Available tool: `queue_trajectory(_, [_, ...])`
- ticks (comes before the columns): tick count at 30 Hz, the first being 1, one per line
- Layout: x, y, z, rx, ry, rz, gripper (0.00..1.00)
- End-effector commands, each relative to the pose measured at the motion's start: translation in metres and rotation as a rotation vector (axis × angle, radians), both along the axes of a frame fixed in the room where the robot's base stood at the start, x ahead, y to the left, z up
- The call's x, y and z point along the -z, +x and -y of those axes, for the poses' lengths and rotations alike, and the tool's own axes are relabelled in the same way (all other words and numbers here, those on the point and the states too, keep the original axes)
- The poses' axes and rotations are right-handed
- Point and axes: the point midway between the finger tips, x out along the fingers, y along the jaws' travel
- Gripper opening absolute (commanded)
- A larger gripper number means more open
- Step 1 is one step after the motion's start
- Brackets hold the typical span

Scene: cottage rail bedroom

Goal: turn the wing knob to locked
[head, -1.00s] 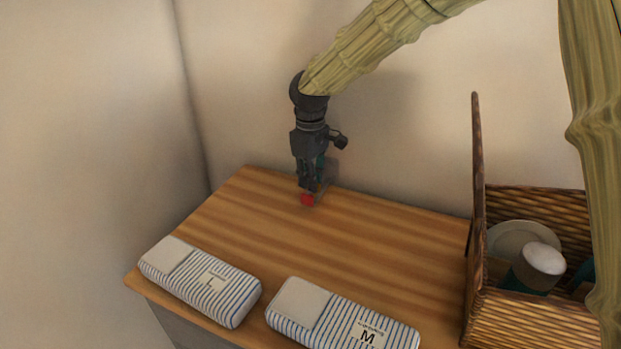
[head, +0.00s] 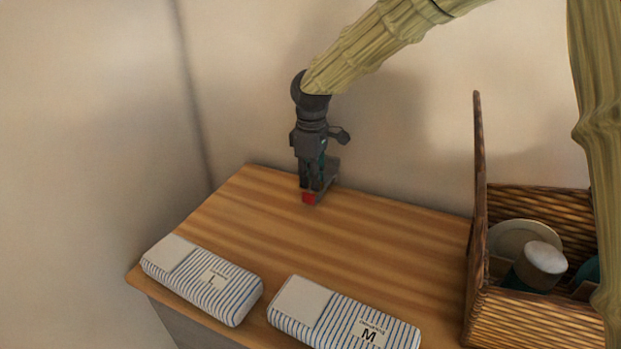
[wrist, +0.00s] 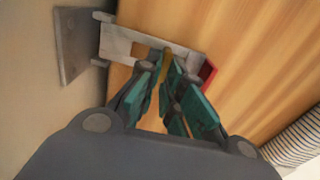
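A small grey latch fixture (wrist: 118,42) with a red end (wrist: 208,72) lies under my gripper in the wrist view. A narrow ochre strip, which looks like the wing knob (wrist: 164,68), shows between the fingertips. My gripper (wrist: 166,72) points down with its teal fingers close together, one on each side of this strip, apparently touching it. In the head view my gripper (head: 311,186) is at the back of the wooden top, near the wall. The red end (head: 309,197) shows just below the fingertips. The fingers hide most of the knob there.
Two striped packs, marked L (head: 205,283) and M (head: 345,318), lie along the front edge of the wooden top (head: 340,240). A wicker basket (head: 535,312) with dishes stands at the right. The wall is close behind my gripper. The middle of the top is clear.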

Motion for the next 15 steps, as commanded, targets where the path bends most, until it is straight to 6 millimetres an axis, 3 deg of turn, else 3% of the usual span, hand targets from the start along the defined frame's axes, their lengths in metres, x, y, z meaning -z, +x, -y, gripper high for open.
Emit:
queue_trajectory(1, [-0.0016, 0.0011, 0.0019, 0.001, -0.002, 0.001, 0.17])
queue_trajectory(3, [-0.0014, 0.0010, 0.0017, 0.001, -0.001, 0.002, 0.29])
queue_trajectory(15, [-0.0049, 0.0008, -0.0004, 0.000, 0.000, 0.002, 0.29])
